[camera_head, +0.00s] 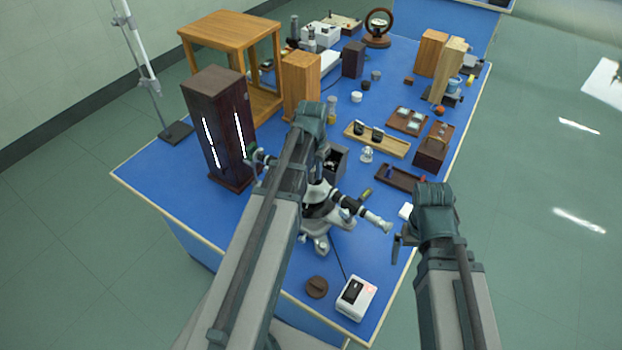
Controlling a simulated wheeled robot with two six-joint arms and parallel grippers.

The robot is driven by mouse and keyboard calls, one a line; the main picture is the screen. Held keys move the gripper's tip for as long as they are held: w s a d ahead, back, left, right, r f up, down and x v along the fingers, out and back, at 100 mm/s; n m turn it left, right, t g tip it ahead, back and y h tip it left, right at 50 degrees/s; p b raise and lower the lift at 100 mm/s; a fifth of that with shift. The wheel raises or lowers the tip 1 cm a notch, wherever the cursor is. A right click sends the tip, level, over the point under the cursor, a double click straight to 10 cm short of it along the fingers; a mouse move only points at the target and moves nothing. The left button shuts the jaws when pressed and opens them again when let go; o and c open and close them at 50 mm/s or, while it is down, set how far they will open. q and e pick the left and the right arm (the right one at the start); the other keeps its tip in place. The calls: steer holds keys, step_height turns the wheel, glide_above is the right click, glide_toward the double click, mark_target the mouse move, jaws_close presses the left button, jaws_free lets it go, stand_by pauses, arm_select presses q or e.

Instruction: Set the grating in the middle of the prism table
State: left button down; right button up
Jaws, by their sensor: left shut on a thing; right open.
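The spectrometer (318,195) stands on the blue bench. Its telescope (365,212) points to the lower right, and its other tube end (256,156) faces the dark lamp housing. My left forearm covers most of its middle, so I cannot make out the prism table. My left gripper (312,122) is over the spectrometer area, seen from behind. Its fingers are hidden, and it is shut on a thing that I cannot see. I cannot pick out the grating for certain. My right gripper (399,243) is open and empty at the bench's right edge, right of the telescope.
The tall dark lamp housing (216,125) with bright slits stands at left. A dark box (335,163) is just right of my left arm. A wooden tray (397,150) holds two small dark pieces. A white device (356,298) and brown disc (316,287) lie at the front.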

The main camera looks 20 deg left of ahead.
mark_target(311, 179)
arm_select(q)
steer(key=shift+s+a, duration=0.15)
steer(key=shift+a, duration=0.15)
steer(key=f+b, duration=0.3)
steer(key=shift+s+a+f+b, duration=0.1)
steer(key=shift+a+f+b, duration=0.15)
steer(key=shift+f+b, duration=0.1)
steer(key=shift+f, duration=0.2)
steer(key=c, duration=0.8)
jaws_free()
steer(key=shift+r, duration=0.1)
steer(key=shift+c, duration=0.2)
steer(key=shift+r, duration=0.1)
step_height(311, 179, up, 12)
steer(key=p, duration=1.2)
steer(key=shift+s, duration=0.45)
